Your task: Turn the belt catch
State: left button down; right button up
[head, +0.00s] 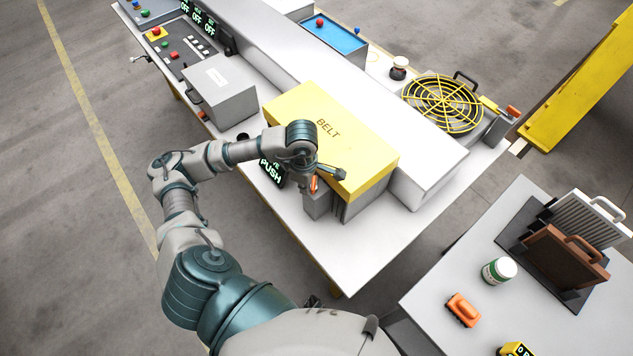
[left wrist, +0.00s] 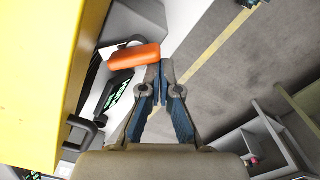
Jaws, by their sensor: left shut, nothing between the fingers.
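The belt catch shows as an orange handle (head: 314,184) on a grey block at the near end of the yellow BELT cover (head: 335,125). In the left wrist view the orange handle (left wrist: 134,56) lies just left of my fingertips. My left gripper (left wrist: 162,68) is shut and empty, its tips close beside the handle; I cannot tell whether they touch it. In the head view my wrist hangs over the cover's near edge and partly hides the gripper and catch. My right gripper is not in view.
The yellow cover fills the left of the wrist view. A black PUSH sign (head: 271,172) stands left of the catch, partly behind my arm. A yellow-guarded fan (head: 442,103) is on the bench's right. A side table (head: 425,297) holds a green-and-white can (head: 499,270) and an orange object (head: 463,309).

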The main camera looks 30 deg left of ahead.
pick_arm(q)
jog(key=shift+d, duration=0.6)
dwell(0.3)
notch_tip(320, 180, up, 8)
jog(key=s+p, duration=0.1)
jog(key=p, duration=0.2)
jog(key=shift+s+a+p, duration=0.25)
jog(key=shift+s+p, duration=0.15)
dwell(0.5)
